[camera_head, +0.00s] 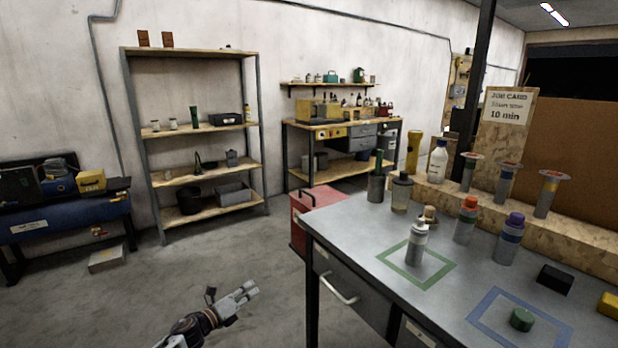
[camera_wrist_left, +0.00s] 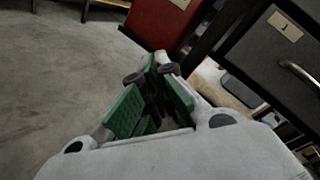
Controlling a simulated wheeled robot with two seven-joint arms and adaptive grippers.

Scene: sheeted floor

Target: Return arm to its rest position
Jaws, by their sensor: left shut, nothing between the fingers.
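My left gripper (camera_head: 244,291) is low in the head view, over the open floor to the left of the workbench and apart from it. Its fingers are together with nothing between them. In the left wrist view the gripper (camera_wrist_left: 155,68) shows green pads and grey fingertips pointing toward the red cabinet and the bench's drawer side. My right gripper does not show in either view.
The grey workbench (camera_head: 352,222) stands at right, with bottles, a green square outline (camera_head: 398,277) and a blue one. A red cabinet (camera_head: 298,228) stands beside it. A shelf rack (camera_head: 213,213) is at the back wall.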

